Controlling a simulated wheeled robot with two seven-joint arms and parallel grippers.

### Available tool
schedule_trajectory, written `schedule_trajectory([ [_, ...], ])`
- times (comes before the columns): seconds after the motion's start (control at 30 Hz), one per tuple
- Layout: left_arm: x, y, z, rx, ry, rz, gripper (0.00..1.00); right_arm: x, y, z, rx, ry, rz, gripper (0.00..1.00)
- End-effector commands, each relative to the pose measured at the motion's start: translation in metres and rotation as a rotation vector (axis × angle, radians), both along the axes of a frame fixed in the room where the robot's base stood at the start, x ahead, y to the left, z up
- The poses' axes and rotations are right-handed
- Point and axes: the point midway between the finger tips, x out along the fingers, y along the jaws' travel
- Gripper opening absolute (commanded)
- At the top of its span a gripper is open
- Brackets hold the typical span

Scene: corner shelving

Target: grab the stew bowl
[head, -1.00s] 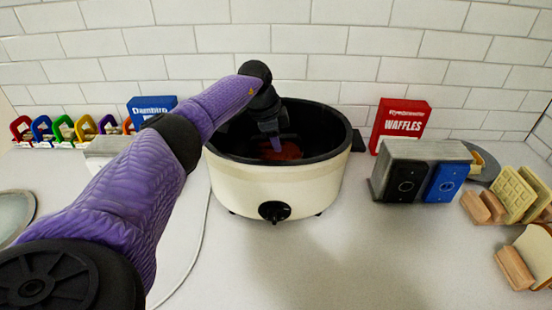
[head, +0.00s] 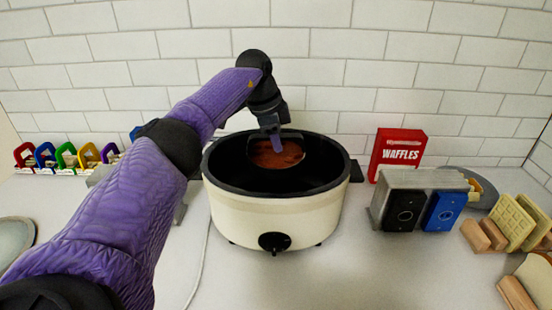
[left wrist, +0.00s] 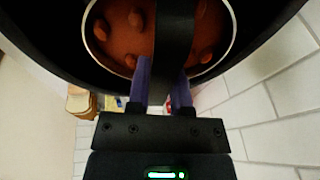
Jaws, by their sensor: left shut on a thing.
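The stew bowl (head: 264,158), with red-brown stew, shows in the upper back part of the white slow cooker (head: 275,222) with a black inner pot. In the left wrist view the stew bowl (left wrist: 113,40) has a pale rim and several chunks. A dark band (left wrist: 174,40) crosses over it and runs down between the fingers; it looks like the bowl's handle. My left gripper (head: 277,145) points down above the stew and is shut on the bowl, seemingly by that band. The bowl's underside is hidden. My right gripper is not in view.
A grey toaster (head: 425,180) with black and blue fronts stands right of the cooker, with a red waffles box (head: 400,150) behind. Waffles (head: 514,222) in a wooden holder are at far right. Coloured clips (head: 65,156) line the left back.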

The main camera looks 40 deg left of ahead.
Motion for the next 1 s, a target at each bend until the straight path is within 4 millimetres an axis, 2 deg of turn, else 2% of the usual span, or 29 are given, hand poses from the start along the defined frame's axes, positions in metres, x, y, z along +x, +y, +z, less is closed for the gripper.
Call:
schedule_trajectory([
  [0.03, 0.001, 0.000, 0.011, -0.001, -0.004, 0.000, 0.00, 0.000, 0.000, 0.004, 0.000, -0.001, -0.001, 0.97],
  [0.27, 0.000, 0.000, 0.035, -0.001, -0.004, -0.001, 0.00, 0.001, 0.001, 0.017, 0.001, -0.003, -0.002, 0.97],
  [0.7, -0.002, 0.000, 0.107, -0.001, -0.018, 0.000, 0.00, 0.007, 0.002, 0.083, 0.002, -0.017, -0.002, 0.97],
  [0.8, -0.002, 0.000, 0.113, -0.001, -0.018, 0.000, 0.00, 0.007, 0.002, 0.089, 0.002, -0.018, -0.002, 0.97],
  [1.0, -0.002, 0.000, 0.111, -0.001, -0.018, 0.000, 0.00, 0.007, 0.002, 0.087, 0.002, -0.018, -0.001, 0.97],
])
